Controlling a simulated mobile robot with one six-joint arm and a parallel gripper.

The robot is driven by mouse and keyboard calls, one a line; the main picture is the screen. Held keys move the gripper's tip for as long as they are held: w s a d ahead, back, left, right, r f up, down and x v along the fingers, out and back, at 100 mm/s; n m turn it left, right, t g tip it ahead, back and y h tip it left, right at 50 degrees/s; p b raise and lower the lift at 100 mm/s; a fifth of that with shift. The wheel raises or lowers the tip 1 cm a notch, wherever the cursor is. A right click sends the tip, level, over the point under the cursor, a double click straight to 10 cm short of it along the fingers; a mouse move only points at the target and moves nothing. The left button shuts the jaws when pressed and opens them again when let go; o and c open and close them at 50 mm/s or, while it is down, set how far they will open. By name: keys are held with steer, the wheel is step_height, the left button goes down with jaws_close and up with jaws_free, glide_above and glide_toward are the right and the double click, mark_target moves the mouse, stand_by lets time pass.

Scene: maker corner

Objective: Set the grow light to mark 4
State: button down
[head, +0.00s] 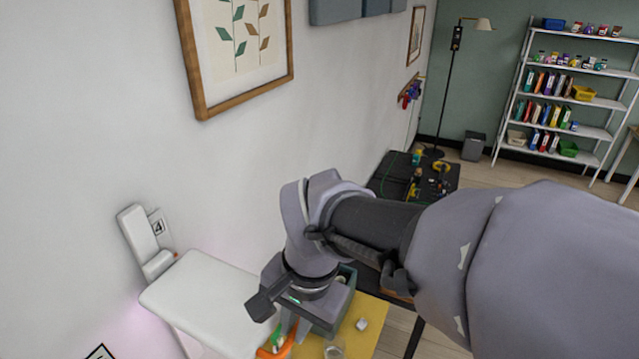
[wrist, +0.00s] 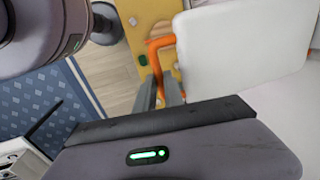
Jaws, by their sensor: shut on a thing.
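The grow light is a white flat panel (head: 205,300) on a white wall bracket (head: 142,236), at lower left in the head view. A plate with a 4 (head: 158,227) is on the wall right beside the bracket's upper part. An orange handle (head: 268,352) sits at the panel's front edge. In the wrist view the white panel (wrist: 240,45) fills the upper right, with the orange handle (wrist: 155,46) at its left edge. My gripper (wrist: 165,95) is shut on the orange handle. In the head view my gripper (head: 286,332) is partly hidden by its own wrist.
Another mark plate (head: 100,353) is cut off at the bottom left; its number is unreadable. Below is a yellow mat (head: 372,322) with a small white object (head: 361,324) and a grey-green bin (head: 343,300). A framed picture (head: 240,50) hangs above. A shelf (head: 570,95) stands far right.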

step_height(320, 180, up, 8)
steer(key=p, duration=0.3)
steer(key=shift+w+f+p, duration=0.1)
steer(key=shift+f+p, duration=0.15)
steer(key=shift+p, duration=0.15)
steer(key=c, duration=1.5)
jaws_free()
steer(key=shift+o, duration=0.2)
step_height(320, 180, up, 17)
steer(key=s+d+p, duration=0.1)
steer(key=d, duration=0.1)
steer(key=shift+s+d+r, duration=0.15)
steer(key=shift+s+d, duration=0.1)
steer(key=shift+d, duration=0.15)
